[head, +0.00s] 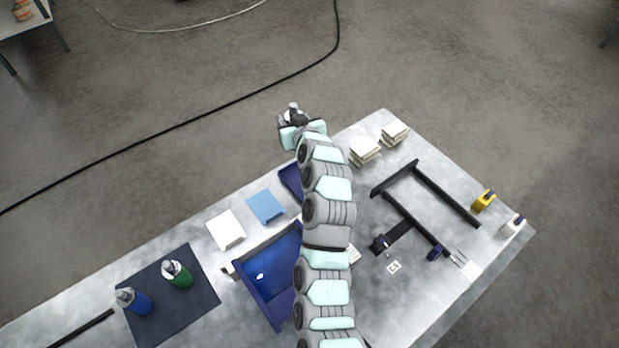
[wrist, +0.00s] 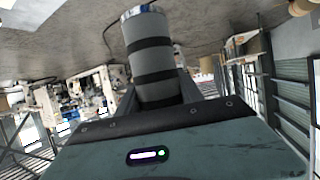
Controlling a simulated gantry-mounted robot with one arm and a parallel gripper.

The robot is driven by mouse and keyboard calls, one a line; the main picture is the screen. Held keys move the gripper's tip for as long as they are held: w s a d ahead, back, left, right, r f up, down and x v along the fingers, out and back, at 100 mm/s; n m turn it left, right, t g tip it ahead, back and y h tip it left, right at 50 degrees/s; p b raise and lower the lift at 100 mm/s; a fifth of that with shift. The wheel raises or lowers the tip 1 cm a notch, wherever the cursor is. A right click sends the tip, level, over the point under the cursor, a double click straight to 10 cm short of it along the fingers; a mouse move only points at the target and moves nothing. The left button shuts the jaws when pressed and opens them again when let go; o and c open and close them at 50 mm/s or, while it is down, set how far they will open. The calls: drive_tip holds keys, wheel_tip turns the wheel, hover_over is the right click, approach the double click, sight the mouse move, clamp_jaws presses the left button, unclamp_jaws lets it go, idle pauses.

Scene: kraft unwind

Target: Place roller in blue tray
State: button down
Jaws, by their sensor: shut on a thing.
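My gripper (head: 293,118) is at the end of my raised arm, beyond the back edge of the table. It is shut on a grey cylinder with black bands, which I take to be the roller (wrist: 152,60); its tip also shows in the head view (head: 294,106). In the wrist view it stands up from the gripper, with a bright metal end at the top. A blue tray (head: 262,298) sits on the table, its right side hidden by my arm. A darker blue piece (head: 290,180) lies behind it, also partly hidden. The gripper is well apart from both.
A dark mat (head: 205,302) with a blue bottle (head: 133,301) and a green bottle (head: 177,274) lies at left. A black frame (head: 447,194) stands at right. White stacks (head: 364,150) sit near the back edge. A cable (head: 180,127) crosses the floor.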

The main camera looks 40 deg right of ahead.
drive_tip(key=s+d+f+m+h, duration=0.1)
drive_tip(key=s+d+f, duration=0.2)
drive_tip(key=d, duration=0.4)
drive_tip(key=shift+s+a+f+b, duration=0.15)
drive_tip(key=shift+f+b, duration=1.4)
drive_tip(key=shift+f, duration=3.15)
drive_tip(key=shift+s+a+f+b, duration=0.1)
drive_tip(key=shift+f+b, duration=1.4)
drive_tip(key=shift+f, duration=3.2)
drive_tip(key=shift+w, duration=0.1)
drive_tip(key=shift+f, duration=0.1)
drive_tip(key=c, duration=0.8)
unclamp_jaws()
drive_tip(key=shift+o, duration=0.2)
